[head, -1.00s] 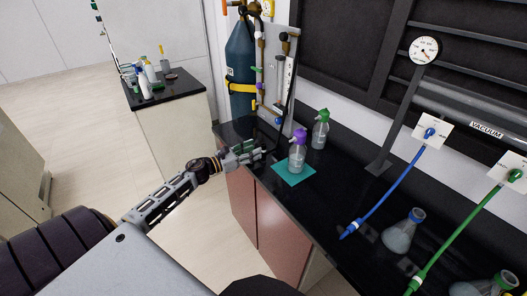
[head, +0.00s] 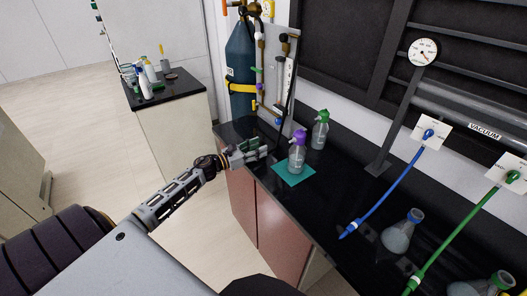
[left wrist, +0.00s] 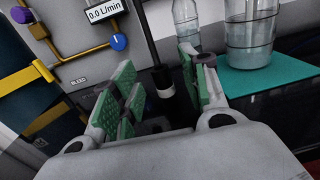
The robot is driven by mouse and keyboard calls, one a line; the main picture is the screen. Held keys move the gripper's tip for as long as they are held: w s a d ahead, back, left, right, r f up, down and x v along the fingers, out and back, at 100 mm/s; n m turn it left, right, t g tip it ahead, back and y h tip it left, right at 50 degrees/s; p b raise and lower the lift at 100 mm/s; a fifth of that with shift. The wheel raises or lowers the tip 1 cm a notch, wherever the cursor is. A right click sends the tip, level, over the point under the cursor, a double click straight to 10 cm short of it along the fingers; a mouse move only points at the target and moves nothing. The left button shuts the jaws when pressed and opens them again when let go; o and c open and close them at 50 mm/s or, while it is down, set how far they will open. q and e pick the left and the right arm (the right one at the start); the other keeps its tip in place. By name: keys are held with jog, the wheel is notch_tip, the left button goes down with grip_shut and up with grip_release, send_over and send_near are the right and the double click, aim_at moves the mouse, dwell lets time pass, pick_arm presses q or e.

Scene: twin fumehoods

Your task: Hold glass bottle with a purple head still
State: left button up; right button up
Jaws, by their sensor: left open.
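The glass bottle with a purple head (head: 297,155) stands upright on a teal mat (head: 281,174) on the black bench. Its lower body also shows in the left wrist view (left wrist: 250,35), at the upper right; its head is out of that view. My left gripper (head: 262,150) is open and empty, just left of the bottle and apart from it. In the left wrist view the green-padded fingers (left wrist: 160,90) are spread, and the bottle is to the right, outside them. My right gripper is not in view.
A green-headed bottle (head: 320,132) stands behind the purple one. A gas cylinder (head: 241,75) and a valve panel (head: 275,75) are at the back. A blue hose (head: 392,192), a green hose (head: 452,240) and a flask (head: 401,232) are on the right.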

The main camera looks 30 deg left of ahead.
pick_arm(q)
jog(key=shift+x, duration=0.95)
jog(key=shift+w+d, duration=0.15)
jog(key=shift+w, duration=0.25)
jog(key=shift+w+d, duration=0.1)
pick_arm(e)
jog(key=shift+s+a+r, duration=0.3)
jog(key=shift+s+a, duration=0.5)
pick_arm(q)
jog(key=shift+c, duration=0.2)
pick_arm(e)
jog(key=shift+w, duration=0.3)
pick_arm(q)
jog(key=c, duration=0.7)
jog(key=shift+c, duration=1.1)
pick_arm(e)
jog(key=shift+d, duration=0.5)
